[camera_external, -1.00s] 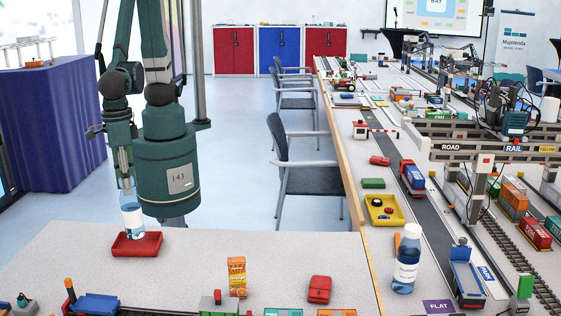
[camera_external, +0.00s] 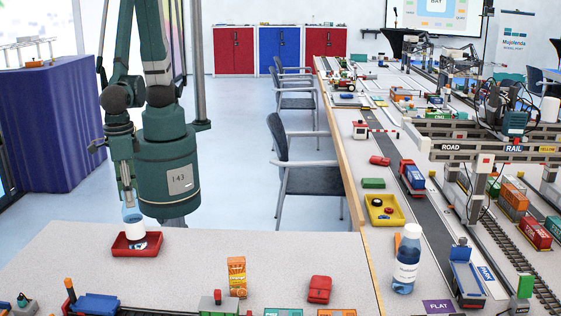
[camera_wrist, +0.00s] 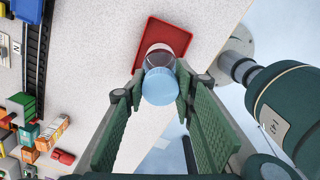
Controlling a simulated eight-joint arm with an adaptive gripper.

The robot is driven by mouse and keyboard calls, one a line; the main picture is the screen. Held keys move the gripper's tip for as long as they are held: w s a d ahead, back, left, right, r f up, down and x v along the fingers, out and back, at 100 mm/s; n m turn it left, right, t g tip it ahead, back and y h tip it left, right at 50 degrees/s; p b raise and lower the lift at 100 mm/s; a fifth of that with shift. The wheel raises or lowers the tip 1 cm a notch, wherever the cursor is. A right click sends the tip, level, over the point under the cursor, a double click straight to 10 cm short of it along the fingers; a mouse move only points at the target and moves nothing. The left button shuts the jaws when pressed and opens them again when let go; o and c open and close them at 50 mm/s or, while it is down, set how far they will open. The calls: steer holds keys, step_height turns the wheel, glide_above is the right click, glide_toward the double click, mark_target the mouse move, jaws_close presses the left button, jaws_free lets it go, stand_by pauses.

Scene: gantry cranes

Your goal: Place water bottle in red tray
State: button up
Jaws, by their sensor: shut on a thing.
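The water bottle (camera_external: 134,230), with a white label and a blue top, stands roughly upright in the red tray (camera_external: 152,250), its lower part within the tray walls. My gripper (camera_external: 128,203) is above it with its fingers around the blue top. In the wrist view my gripper (camera_wrist: 160,84) is shut on the water bottle (camera_wrist: 160,87), whose round blue end faces the camera. The red tray (camera_wrist: 173,34) shows beyond the bottle. Whether the base touches the tray floor cannot be told.
A second bottle (camera_external: 406,262) with a white cap stands on the right table.

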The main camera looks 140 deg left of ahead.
steer(key=shift+f, duration=0.15)
steer(key=o, duration=1.3)
steer(key=shift+r, duration=0.2)
steer(key=shift+r+p, duration=0.6)
steer(key=shift+r, duration=5.35)
